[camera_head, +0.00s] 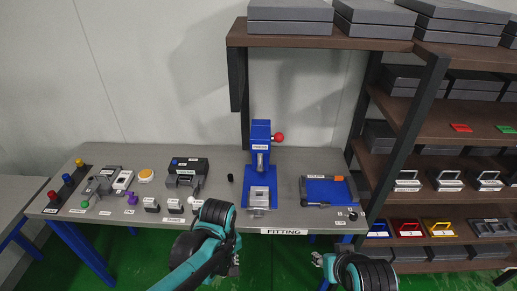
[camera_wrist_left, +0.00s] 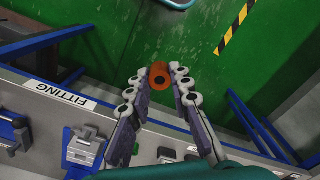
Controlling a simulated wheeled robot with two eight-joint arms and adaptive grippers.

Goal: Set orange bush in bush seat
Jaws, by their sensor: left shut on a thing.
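The orange bush (camera_wrist_left: 160,75), a short ring with a dark bore, sits between the fingertips of my left gripper (camera_wrist_left: 160,82) in the left wrist view. The gripper is shut on it, over the green floor beyond the table's front edge. In the head view my left gripper (camera_head: 235,264) is in front of the table, and the bush is not clear there. The blue press (camera_head: 260,135) with a grey fixture (camera_head: 259,196) at its base stands behind the FITTING label. I cannot tell which part is the bush seat. My right gripper (camera_head: 318,259) is low in front of the table; its jaw state is unclear.
A blue tray (camera_head: 328,190) lies right of the press. A black device (camera_head: 187,170), an orange disc (camera_head: 146,175) and several small labelled blocks stand to the left. Shelves (camera_head: 440,147) with bins rise at the right. Bare table (camera_head: 220,160) lies left of the press.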

